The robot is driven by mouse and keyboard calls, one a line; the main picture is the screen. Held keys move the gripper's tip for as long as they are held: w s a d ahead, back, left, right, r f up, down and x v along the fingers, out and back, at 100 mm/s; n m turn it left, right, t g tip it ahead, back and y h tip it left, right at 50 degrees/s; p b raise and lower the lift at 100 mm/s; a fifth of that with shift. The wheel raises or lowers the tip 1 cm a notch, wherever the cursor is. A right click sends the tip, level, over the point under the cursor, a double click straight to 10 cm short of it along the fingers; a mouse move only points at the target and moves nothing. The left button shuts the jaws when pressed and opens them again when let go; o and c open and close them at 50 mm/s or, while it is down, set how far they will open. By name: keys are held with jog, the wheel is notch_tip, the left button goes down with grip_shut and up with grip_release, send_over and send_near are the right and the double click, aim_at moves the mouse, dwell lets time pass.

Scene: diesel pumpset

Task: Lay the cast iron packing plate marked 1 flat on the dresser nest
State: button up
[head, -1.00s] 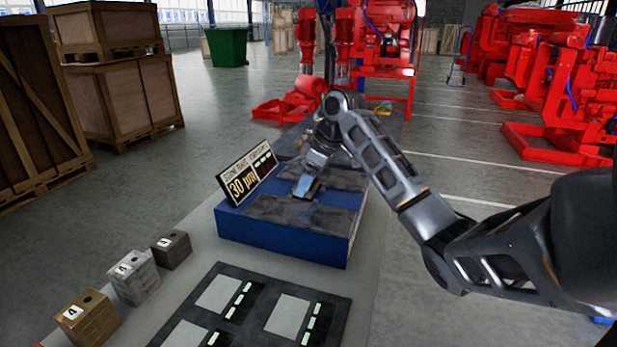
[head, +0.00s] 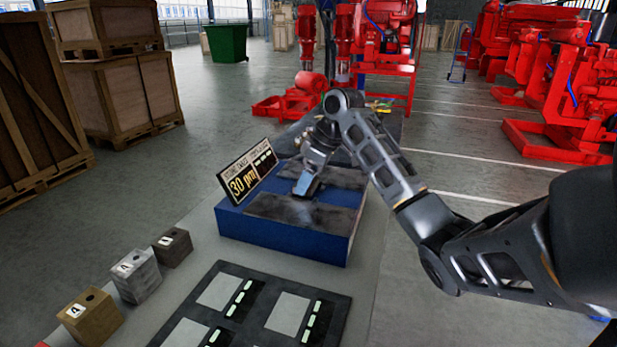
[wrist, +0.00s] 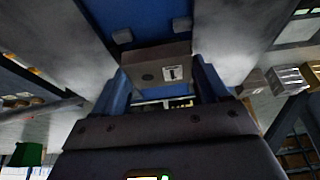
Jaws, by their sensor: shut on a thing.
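In the wrist view the packing plate (wrist: 150,68), a brownish-grey block with a white label marked 1 and a dark hole, sits between the two blue fingers of my gripper (wrist: 163,82). My gripper is shut on it. In the head view my gripper (head: 306,184) is low over the blue dresser (head: 285,237), between its two dark stone slabs (head: 300,213). The plate is not clearly visible there. The wrist view shows the blue dresser surface (wrist: 130,15) beyond the plate; whether the plate touches it I cannot tell.
A sign reading 30 µm (head: 247,172) stands at the dresser's left edge. A brass block (head: 92,322), a silver block (head: 137,280) and a dark brown block (head: 173,249) stand at front left. A black board (head: 258,280) with pale squares lies in front. Wooden crates (head: 120,95) stand left.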

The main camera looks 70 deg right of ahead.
jog(key=shift+f, duration=0.25)
dwell(0.6)
jog(key=o, duration=1.4)
jog(key=shift+r, duration=0.1)
jog(key=shift+s+d+r, duration=0.1)
jog(key=shift+s+r, duration=0.05)
jog(key=shift+r, duration=0.05)
jog(key=v, duration=0.7)
jog(key=shift+a, duration=0.2)
jog(key=shift+r, duration=0.15)
